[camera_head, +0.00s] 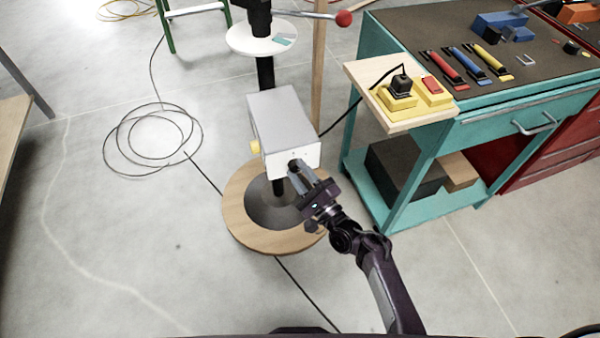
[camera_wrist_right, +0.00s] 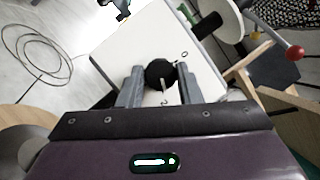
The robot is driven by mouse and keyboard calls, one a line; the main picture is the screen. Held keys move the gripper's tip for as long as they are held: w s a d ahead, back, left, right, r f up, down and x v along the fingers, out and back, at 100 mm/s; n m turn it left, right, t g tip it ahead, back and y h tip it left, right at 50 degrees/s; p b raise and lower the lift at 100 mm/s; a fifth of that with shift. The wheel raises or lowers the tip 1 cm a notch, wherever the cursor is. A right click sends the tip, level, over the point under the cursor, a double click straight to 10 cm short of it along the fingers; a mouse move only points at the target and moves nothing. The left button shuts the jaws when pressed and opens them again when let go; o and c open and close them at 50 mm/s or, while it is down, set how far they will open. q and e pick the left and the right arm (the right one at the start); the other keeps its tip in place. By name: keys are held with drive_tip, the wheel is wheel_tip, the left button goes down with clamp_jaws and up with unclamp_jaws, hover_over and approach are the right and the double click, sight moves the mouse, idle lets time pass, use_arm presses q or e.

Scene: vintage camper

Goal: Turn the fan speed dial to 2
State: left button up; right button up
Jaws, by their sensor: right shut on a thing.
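The fan's control box (camera_head: 283,117) is a white-grey box on a black post. Its front face holds the black round fan speed dial (camera_wrist_right: 160,73), which is mostly hidden by my fingers in the head view. In the wrist view a mark like 0 shows up and right of the dial, and a 2 shows just below it. Which mark the dial points at is too small to tell. My right gripper (camera_head: 299,174) is shut on the dial, one finger on each side, and it also shows in the wrist view (camera_wrist_right: 160,87). My left gripper is not in view.
The post stands on a round wooden base (camera_head: 240,226). A yellow knob (camera_head: 254,147) is on the box's left side. A teal workbench (camera_head: 480,108) with a wooden side shelf (camera_head: 360,80) stands to the right. Cable coils (camera_head: 150,140) lie on the open floor to the left.

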idle(0.4)
drive_tip(key=o, duration=1)
drive_tip(key=shift+c, duration=0.2)
drive_tip(key=v, duration=0.7)
drive_tip(key=shift+s+d, duration=0.25)
drive_tip(key=shift+s, duration=0.05)
drive_tip(key=shift+f, duration=0.1)
